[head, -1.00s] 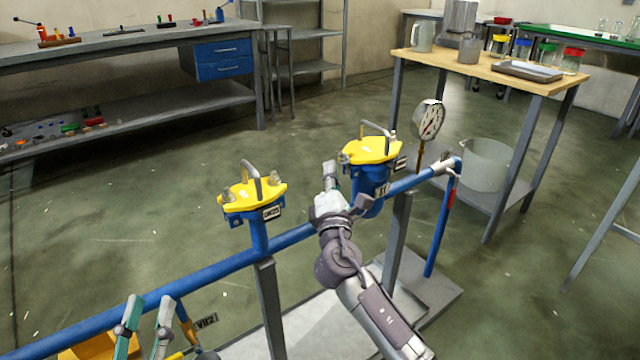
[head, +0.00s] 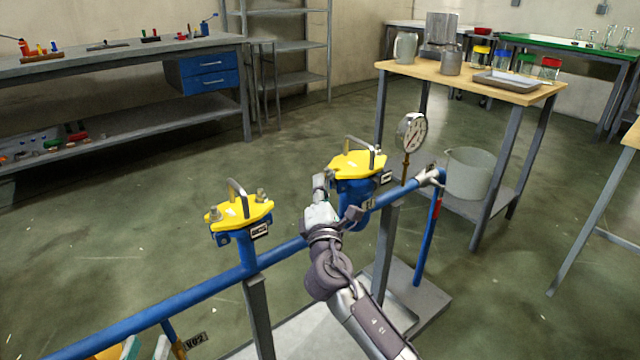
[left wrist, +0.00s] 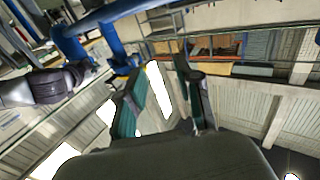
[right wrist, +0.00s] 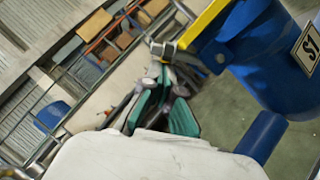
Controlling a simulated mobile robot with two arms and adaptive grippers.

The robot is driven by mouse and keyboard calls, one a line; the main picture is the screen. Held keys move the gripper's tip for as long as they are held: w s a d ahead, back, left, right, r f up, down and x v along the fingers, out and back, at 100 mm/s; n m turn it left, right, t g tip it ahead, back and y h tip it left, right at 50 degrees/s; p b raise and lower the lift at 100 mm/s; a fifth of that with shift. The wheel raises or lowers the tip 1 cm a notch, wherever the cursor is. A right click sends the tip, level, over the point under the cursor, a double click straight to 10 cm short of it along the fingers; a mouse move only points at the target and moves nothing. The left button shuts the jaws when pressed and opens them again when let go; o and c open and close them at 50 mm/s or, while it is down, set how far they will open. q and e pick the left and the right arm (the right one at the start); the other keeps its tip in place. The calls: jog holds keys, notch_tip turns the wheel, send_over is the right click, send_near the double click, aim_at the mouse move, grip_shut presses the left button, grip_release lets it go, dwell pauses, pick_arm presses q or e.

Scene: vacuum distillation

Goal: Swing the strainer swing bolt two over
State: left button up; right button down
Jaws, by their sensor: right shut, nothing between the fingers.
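The strainer marked S1 is a blue pot with a yellow handled lid (head: 350,162), standing on the blue pipe right of centre. In the right wrist view its blue body (right wrist: 265,60) is at the right, and a grey bolt end with a nut (right wrist: 165,50) sits at the yellow lid's edge. My right gripper (head: 322,182) is at the left side of this strainer, below lid height. Its green-padded fingers (right wrist: 165,90) are shut and empty, close to the bolt; contact cannot be told. My left gripper (head: 146,346) is open and empty at the bottom left, partly cut off.
A second yellow-lidded strainer (head: 240,213) stands to the left on the same blue pipe (head: 190,295). A pressure gauge (head: 411,132) rises behind S1. A wooden-topped table (head: 470,75) with vessels and a bucket (head: 468,173) stand at the right. Open floor lies behind the pipe.

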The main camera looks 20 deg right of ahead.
aim_at(328, 172)
pick_arm(q)
jog(key=s+a+f+g+y+p, duration=0.35)
jog(key=s+f+g, duration=0.45)
jog(key=f, duration=0.4)
jog(key=s+a+f+g+p, duration=0.1)
jog(key=s+a+g+p, duration=0.25)
jog(key=s+g, duration=0.35)
pick_arm(e)
jog(key=m+g+p, duration=0.1)
jog(key=d+r+m+g+p, duration=0.1)
jog(key=m, duration=0.1)
jog(key=r+m+g+p, duration=0.1)
jog(key=shift+w+d+r+m, duration=0.2)
jog(key=shift+w+d+m, duration=0.05)
jog(key=shift+w+m, duration=0.05)
jog(key=shift+d+m+g+p, duration=0.2)
jog(key=shift+m+g+p, duration=0.2)
jog(key=shift+p, duration=0.55)
pick_arm(q)
notch_tip(328, 172, down, 17)
jog(key=shift+s+d+n+y, duration=0.3)
jog(key=shift+s+d+y, duration=0.05)
pick_arm(e)
jog(key=shift+w, duration=0.1)
